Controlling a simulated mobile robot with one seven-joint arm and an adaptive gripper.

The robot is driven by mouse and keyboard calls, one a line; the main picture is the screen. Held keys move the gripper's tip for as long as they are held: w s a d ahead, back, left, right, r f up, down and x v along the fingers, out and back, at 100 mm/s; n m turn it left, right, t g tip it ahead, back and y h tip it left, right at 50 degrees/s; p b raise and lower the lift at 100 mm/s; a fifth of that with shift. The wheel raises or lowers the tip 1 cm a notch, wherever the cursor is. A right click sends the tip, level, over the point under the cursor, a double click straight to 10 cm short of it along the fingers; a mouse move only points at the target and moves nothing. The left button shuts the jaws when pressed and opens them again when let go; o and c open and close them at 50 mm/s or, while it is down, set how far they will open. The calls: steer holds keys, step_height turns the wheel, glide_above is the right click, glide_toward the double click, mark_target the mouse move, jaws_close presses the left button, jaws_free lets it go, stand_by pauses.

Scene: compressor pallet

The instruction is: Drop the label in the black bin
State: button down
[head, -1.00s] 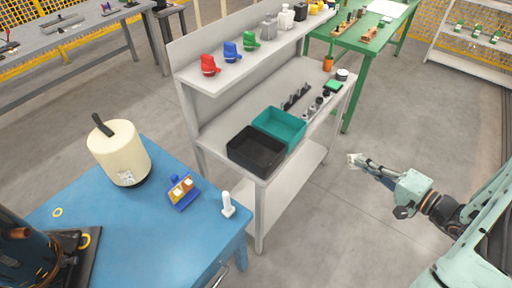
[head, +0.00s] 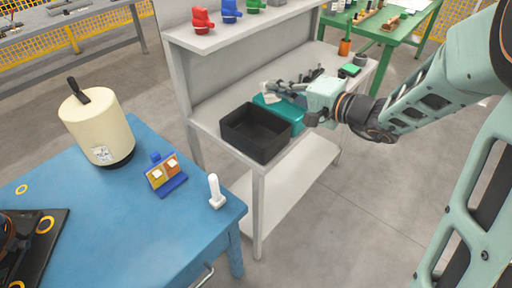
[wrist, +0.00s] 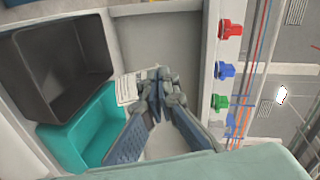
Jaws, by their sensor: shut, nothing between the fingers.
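The black bin (head: 245,141) stands empty on the grey shelf unit's middle shelf. It also shows at upper left in the wrist view (wrist: 92,42). My gripper (head: 282,90) is over the teal bin (head: 290,109), behind and right of the black bin. In the wrist view its fingers (wrist: 158,90) are closed together, right of both bins. A white label with printed lines (wrist: 127,88) shows at the fingertips, and as a pale patch in the head view (head: 270,86). I cannot tell whether it touches the fingers or lies beyond them.
Red, blue and green parts sit on the upper shelf (head: 240,30) close by. A blue table (head: 110,215) at front left carries a cream tank (head: 92,125), a small stand (head: 166,175) and a white upright piece (head: 214,192). Small dark parts lie behind the teal bin.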

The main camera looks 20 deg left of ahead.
steer(key=f+b, duration=0.1)
steer(key=a+f+b, duration=0.1)
steer(key=f, duration=0.1)
steer(key=s+a+f+b, duration=0.1)
steer(key=f, duration=0.1)
steer(key=shift+f, duration=0.25)
steer(key=c, duration=2.7)
jaws_free()
steer(key=o, duration=0.6)
steer(key=v, duration=1.2)
steer(key=shift+w, duration=0.1)
